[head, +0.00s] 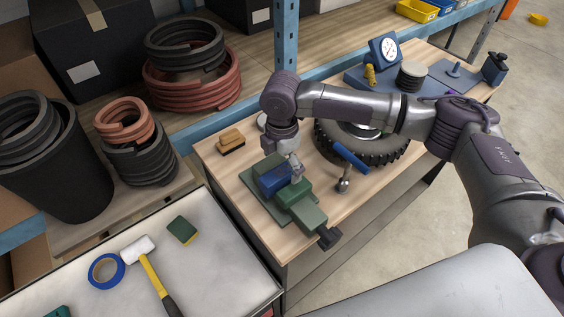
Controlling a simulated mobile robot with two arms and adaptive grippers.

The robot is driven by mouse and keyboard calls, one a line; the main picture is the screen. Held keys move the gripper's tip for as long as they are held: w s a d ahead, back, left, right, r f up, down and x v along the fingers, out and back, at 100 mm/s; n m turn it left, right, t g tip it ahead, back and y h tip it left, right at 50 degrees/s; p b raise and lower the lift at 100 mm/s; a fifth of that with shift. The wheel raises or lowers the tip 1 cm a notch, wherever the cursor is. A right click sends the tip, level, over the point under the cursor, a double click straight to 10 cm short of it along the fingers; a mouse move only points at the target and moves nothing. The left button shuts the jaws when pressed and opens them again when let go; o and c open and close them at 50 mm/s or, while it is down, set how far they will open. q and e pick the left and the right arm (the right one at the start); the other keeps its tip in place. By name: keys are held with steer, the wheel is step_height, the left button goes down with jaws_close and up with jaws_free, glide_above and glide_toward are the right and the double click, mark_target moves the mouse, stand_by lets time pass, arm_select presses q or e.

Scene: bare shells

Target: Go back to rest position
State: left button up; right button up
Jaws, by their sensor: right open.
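My right arm comes in from the right edge and bends down over the wooden workbench (222,176). My right gripper (295,170) points down at the green vise (296,200), right by a blue block (272,180) that sits at the vise jaws. The gripper is open, with no object seen in it. Its fingertips are small here, and I cannot tell whether they touch the block. My left gripper is not in view.
A tyre (390,152) and a blue-handled tool (350,158) lie close to the right arm. A blue shelf post (286,40) stands behind it. A brush (231,141) is on the bench. A mallet (140,248), tape (104,271) and sponge (182,230) lie on the grey cart.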

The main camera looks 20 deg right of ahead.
steer(key=shift+r+p, duration=1.25)
steer(key=shift+p, duration=0.15)
steer(key=shift+r+p, duration=0.7)
steer(key=shift+r, duration=1.5)
